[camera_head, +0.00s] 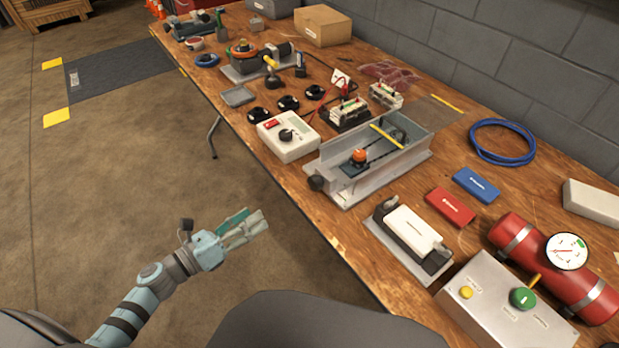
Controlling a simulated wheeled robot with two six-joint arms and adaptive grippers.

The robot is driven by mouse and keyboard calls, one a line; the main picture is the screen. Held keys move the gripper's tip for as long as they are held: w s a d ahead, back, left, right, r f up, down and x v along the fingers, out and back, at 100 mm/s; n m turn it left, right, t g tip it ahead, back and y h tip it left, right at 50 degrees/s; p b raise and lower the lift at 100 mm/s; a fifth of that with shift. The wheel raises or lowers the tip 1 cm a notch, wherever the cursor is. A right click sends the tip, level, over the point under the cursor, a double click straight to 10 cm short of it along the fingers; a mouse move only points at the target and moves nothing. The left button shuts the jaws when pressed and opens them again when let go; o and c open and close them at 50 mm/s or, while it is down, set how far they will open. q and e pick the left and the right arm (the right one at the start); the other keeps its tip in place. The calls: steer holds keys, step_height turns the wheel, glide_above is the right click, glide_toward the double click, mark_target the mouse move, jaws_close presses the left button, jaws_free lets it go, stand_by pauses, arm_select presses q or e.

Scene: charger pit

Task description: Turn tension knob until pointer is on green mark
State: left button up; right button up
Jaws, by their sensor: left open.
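Inside the trough are an orange-topped part (359,156) and a yellow strip (386,137). I cannot make out a pointer or green mark there. My left gripper (258,222) is open and empty, off the bench's front edge, below and left of the knob and apart from it. My right gripper is not in view.
A white box with a black dial (288,137) stands left of the trough. A white block in a grey holder (413,232) stands right of it, near the bench edge. A control box (490,290) and red cylinder with gauge (567,251) are farther right.

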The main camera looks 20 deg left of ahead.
mark_target(312, 185)
arm_select(q)
steer(key=w+d+r+m+h, duration=0.1)
steer(key=w+d, duration=0.2)
steer(key=d, duration=0.1)
steer(key=w+d+r+m, duration=0.1)
steer(key=w+d+m, duration=0.1)
steer(key=w+d, duration=0.2)
steer(key=w+d+r+m+g+h, duration=0.1)
steer(key=w+d+m, duration=0.1)
steer(key=w+d, duration=0.1)
steer(key=shift+w+d+r+h+p, duration=0.2)
steer(key=shift+d+r+h+p, duration=0.1)
steer(key=shift+d+r+p, duration=0.15)
steer(key=shift+f, duration=0.1)
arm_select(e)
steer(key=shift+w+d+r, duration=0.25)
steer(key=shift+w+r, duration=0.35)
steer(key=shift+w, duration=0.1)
arm_select(q)
steer(key=shift+c, duration=0.3)
steer(key=c, duration=1.1)
steer(key=shift+o, duration=0.2)
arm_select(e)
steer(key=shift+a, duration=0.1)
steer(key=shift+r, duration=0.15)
